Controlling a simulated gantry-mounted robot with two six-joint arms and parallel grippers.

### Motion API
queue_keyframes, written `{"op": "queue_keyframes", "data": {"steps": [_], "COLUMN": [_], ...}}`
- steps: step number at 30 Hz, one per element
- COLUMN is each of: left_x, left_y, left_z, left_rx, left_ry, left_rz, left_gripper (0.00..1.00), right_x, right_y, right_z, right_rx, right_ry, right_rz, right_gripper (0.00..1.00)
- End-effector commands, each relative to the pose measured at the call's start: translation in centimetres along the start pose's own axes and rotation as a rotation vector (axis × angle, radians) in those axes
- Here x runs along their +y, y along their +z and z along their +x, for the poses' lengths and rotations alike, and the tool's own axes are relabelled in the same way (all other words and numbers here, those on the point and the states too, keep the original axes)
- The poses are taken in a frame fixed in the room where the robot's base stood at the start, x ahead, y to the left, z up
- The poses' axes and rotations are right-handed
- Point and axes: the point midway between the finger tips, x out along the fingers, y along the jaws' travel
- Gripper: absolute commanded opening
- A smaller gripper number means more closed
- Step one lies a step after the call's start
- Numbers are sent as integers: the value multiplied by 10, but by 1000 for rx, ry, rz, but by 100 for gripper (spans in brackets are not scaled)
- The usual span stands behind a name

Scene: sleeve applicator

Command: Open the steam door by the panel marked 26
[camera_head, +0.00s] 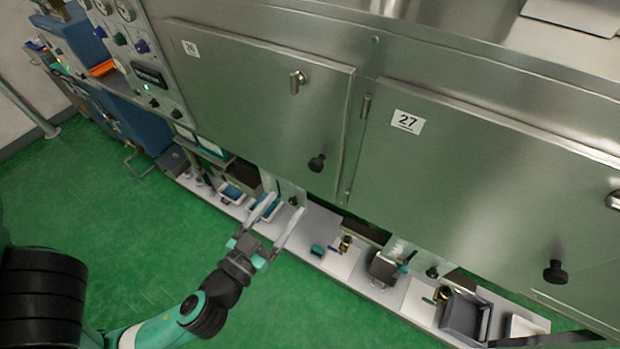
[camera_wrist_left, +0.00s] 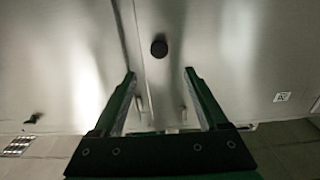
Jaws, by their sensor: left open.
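In the head view, the steam door (camera_head: 245,110) marked 26 (camera_head: 190,48) is a steel panel lying shut in the cabinet front. It has a metal latch handle (camera_head: 297,81) near its upper right and a black knob (camera_head: 317,163) at its lower right. My left gripper (camera_head: 288,204) is open and empty, with its pale fingers pointing up toward the cabinet, below and left of that knob in the picture. In the left wrist view, my open left gripper (camera_wrist_left: 160,74) faces steel panels, with a black knob (camera_wrist_left: 159,47) just beyond the fingertips. My right gripper is not in view.
The door marked 27 (camera_head: 408,121) adjoins on the right, with its own black knob (camera_head: 555,271). A low shelf (camera_head: 318,222) with trays and small tools runs beneath the doors. Gauges and a control panel (camera_head: 150,75) stand left. The green floor (camera_head: 130,220) is clear.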

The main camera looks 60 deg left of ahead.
Motion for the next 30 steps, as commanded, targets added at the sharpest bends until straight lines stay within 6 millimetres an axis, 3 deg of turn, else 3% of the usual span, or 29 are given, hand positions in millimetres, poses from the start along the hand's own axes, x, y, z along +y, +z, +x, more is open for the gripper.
{"op": "queue_keyframes", "data": {"steps": [8, 21, 30], "left_x": [0, 0, 0], "left_y": [-5, -5, -2], "left_z": [18, 106, 117], "left_rx": [0, 3, 2], "left_ry": [-5, -2, 0], "left_rz": [-2, -3, -3], "left_gripper": [76, 76, 76], "right_x": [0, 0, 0], "right_y": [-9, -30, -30], "right_z": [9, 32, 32], "right_rx": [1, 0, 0], "right_ry": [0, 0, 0], "right_rz": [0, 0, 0], "right_gripper": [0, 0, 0]}}
